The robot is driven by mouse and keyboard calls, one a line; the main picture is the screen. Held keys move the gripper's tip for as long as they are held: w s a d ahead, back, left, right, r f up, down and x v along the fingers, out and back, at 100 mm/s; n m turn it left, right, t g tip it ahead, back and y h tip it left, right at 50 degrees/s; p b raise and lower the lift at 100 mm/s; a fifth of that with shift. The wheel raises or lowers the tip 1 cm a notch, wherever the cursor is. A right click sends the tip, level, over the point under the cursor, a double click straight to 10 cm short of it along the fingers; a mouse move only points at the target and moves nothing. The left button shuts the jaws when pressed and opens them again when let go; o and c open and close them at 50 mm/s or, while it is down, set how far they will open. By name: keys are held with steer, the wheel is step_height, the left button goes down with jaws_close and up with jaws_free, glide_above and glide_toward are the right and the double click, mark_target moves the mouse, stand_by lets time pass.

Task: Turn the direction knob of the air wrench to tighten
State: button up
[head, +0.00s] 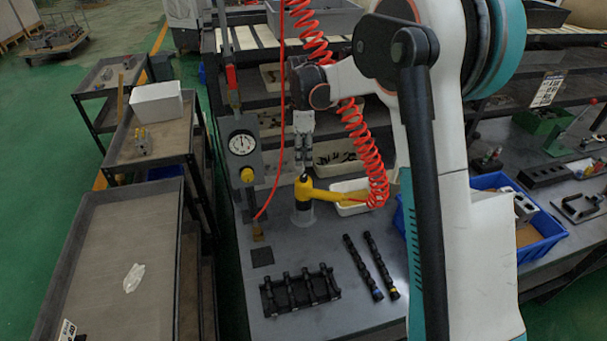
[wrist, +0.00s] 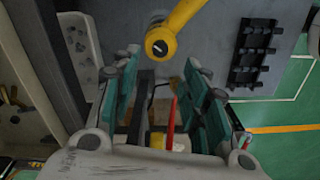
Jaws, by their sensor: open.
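The yellow air wrench (head: 322,194) rests on a grey stand (head: 303,214) on the workbench, its handle reaching right to the coiled red hose. In the wrist view the wrench (wrist: 184,20) is at the top centre. Its round dark knob (wrist: 159,47) with a light mark faces the camera; the mark's setting is too small to read. My gripper (head: 303,168) points down just above the wrench head, apart from it as far as I can see. In the wrist view my gripper (wrist: 160,75) is open, with nothing between its green-padded fingers.
A dial gauge (head: 241,144) on a post stands left of the wrench. A black rack (head: 299,290) and two black bars (head: 370,265) lie in front. A blue bin (head: 515,225) stands right. The red coiled hose (head: 350,130) hangs beside my gripper.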

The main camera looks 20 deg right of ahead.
mark_target(304, 177)
step_height(304, 177, down, 8)
steer(key=shift+f+b, duration=0.1)
steer(key=shift+b, duration=0.55)
jaws_close()
